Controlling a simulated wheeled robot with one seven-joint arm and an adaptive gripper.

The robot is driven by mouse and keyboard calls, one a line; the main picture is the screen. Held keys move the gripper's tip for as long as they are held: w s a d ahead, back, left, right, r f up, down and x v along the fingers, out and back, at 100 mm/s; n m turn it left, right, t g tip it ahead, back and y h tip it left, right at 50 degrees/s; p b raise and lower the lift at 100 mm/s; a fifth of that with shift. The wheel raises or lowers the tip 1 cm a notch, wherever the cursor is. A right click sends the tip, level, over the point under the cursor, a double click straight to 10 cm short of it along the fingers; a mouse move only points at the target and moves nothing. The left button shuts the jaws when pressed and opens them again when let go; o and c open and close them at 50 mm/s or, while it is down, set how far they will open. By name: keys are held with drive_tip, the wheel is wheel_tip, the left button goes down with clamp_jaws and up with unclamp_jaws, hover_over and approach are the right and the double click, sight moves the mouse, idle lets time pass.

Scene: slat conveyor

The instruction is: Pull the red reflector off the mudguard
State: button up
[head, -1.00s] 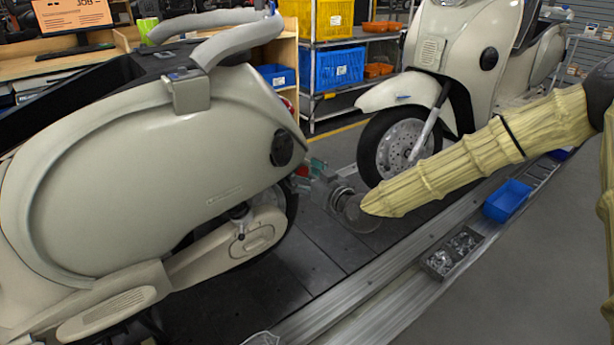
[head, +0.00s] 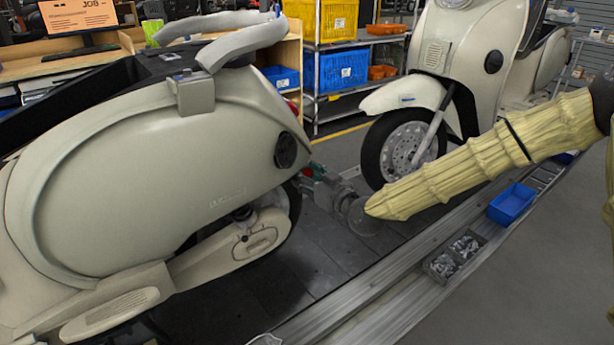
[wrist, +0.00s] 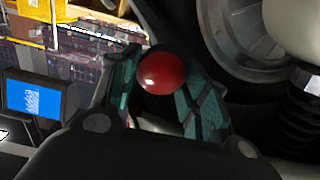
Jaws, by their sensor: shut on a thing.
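The red reflector (wrist: 162,72) is a round, glossy dome between the two teal finger pads of my gripper (wrist: 158,92) in the wrist view. The gripper is shut on it. In the head view my gripper (head: 312,175) is low behind the rear of the left cream scooter (head: 150,165), by its rear wheel, and only a speck of red shows there. The mudguard is mostly hidden by the scooter's body and my gripper. I cannot tell whether the reflector still touches it.
A second cream scooter (head: 470,60) stands behind and to the right. A metal rail (head: 350,300) runs along the conveyor's near side, with a blue bin (head: 511,203) and a tray of small parts (head: 455,256). Shelves with yellow and blue crates (head: 336,70) stand at the back.

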drive_tip(key=shift+s+d, duration=0.15)
drive_tip(key=shift+s+d, duration=0.15)
drive_tip(key=shift+s, duration=0.05)
drive_tip(key=shift+v, duration=0.9)
drive_tip(key=p+v, duration=0.1)
drive_tip(key=v, duration=0.8)
drive_tip(key=shift+f, duration=0.25)
idle(0.7)
